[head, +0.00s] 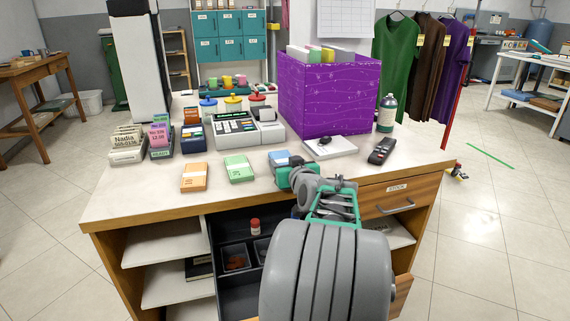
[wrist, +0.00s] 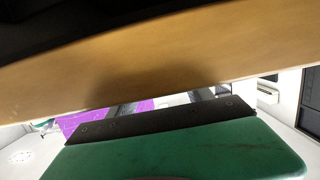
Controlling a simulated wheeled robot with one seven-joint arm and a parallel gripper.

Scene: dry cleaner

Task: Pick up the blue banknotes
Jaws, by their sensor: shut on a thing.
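The blue banknotes (head: 277,158) are on the white counter top (head: 130,192), to the right of the green stack. Only part of the blue stack shows, because my gripper (head: 288,170) covers its near side. My gripper has green fingers and is shut on the blue banknotes. I cannot tell whether the stack is lifted off the counter. In the wrist view a green finger (wrist: 185,152) fills the bottom, a tan surface crosses the top, and the banknotes cannot be made out.
Orange banknotes (head: 194,177) and green banknotes (head: 239,168) lie to the left. A cash register (head: 236,128) stands behind them. A purple box (head: 325,95), a white pad (head: 330,147), a dark handset (head: 382,151) and a bottle (head: 387,113) stand behind and right. Open shelves lie below the counter.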

